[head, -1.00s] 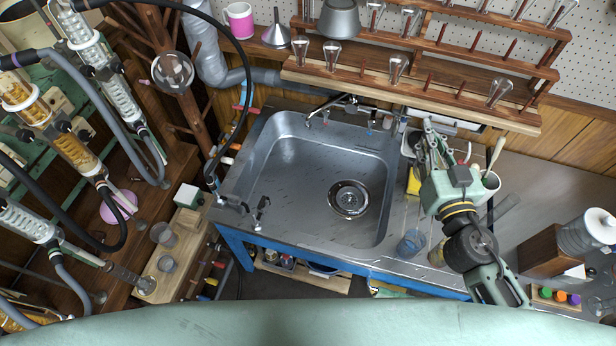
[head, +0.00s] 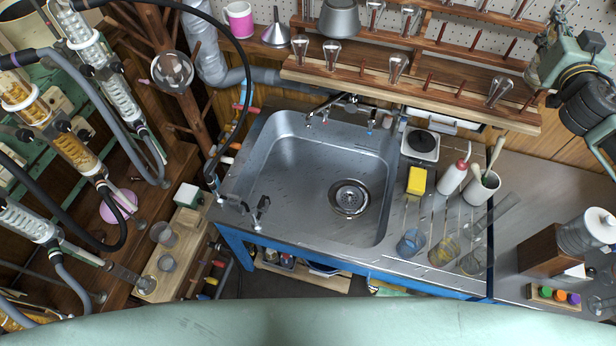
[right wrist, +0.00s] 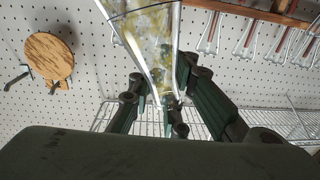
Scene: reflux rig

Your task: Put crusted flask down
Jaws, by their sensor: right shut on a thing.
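My right gripper (head: 556,28) is high at the upper right of the head view, in front of the rack's right end. In the right wrist view the gripper (right wrist: 160,98) is shut on a clear glass flask (right wrist: 152,45) with yellowish crust on its wall. The flask rises up out of the top of that view, so its far end is hidden. In the head view little of the held flask can be told apart. My left gripper is not in view.
A wooden drying rack (head: 450,88) with several flasks and bare pegs hangs above the steel sink (head: 300,190). Several glass vessels, one a stained flask (head: 443,250), lie right of the sink near a yellow sponge (head: 417,181) and white pot (head: 481,188).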

